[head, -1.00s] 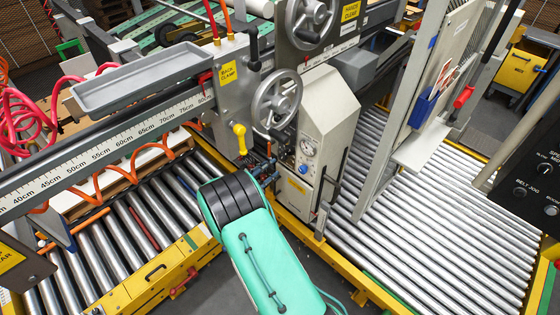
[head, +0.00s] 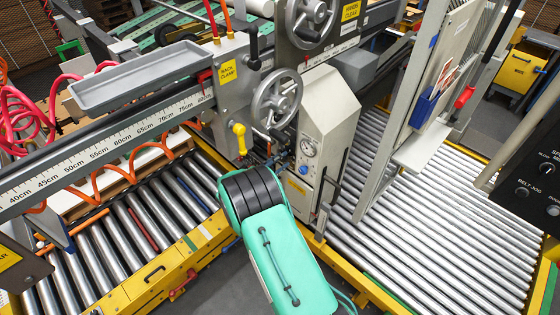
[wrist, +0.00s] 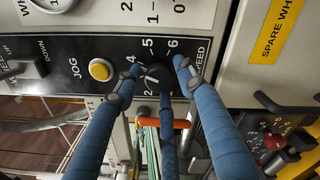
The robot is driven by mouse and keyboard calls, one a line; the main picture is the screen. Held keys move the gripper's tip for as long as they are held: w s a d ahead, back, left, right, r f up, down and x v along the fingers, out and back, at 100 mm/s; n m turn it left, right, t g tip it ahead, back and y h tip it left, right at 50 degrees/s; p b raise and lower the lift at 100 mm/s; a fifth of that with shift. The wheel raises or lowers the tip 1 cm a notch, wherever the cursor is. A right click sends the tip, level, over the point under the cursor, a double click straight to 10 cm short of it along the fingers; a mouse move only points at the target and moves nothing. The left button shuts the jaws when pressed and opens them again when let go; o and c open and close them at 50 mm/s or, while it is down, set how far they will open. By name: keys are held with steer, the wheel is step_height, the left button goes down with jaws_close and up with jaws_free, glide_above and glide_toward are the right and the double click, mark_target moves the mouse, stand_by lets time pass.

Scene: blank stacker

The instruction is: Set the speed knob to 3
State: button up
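The speed knob (wrist: 154,76) is small and black, on a black panel strip in the wrist view, with white numbers around it. The 2, 4, 5 and 6 are readable; the rest of the scale is covered. A pale mark shows on the knob, but its exact setting is unclear. My gripper (wrist: 157,79) has blue fingers spread on both sides of the knob, with a gap visible at the left. A third finger comes up from below. The fingers look open around the knob; contact cannot be told. In the head view my arm hides most of this area.
A yellow jog button (wrist: 100,70) sits left of the knob. A red knob (wrist: 274,142) on another panel is at lower right. In the head view, a handwheel (head: 277,98), a pressure gauge (head: 308,147) and a yellow-handled lever (head: 239,138) stand close around my arm.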

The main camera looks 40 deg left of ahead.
steer(key=c, duration=0.7)
steer(key=shift+n, duration=0.3)
steer(key=n+b, duration=0.1)
steer(key=n, duration=0.3)
steer(key=shift+f, duration=0.1)
steer(key=n, duration=0.4)
steer(key=shift+d, duration=0.1)
steer(key=shift+f, duration=0.1)
steer(key=o, duration=1.2)
steer(key=shift+c, duration=0.2)
